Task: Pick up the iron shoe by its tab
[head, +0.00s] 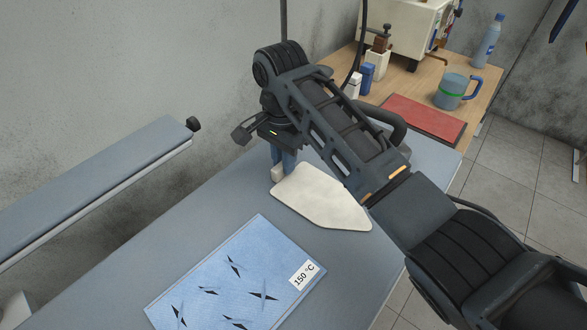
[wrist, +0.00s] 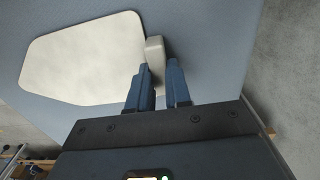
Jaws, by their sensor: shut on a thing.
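The iron shoe (head: 319,197) is a flat, cream-white plate with a pointed end, over the grey-blue board near the middle of the head view. It also shows in the wrist view (wrist: 85,62), to the left of the fingers. Its tab (wrist: 154,50) stands at the edge of the plate. My gripper (wrist: 163,80) has its two blue fingers on either side of the tab and is shut on it. In the head view my gripper (head: 280,165) points down at the shoe's back left end. I cannot tell whether the shoe touches the board.
A blue cloth (head: 232,283) with dark marks and a "150 °C" label lies on the board (head: 110,270) in front. A narrow padded board (head: 95,185) is at left. A wooden table (head: 485,92) at back right holds a red mat (head: 424,117), a mug (head: 450,94) and a bottle (head: 488,42).

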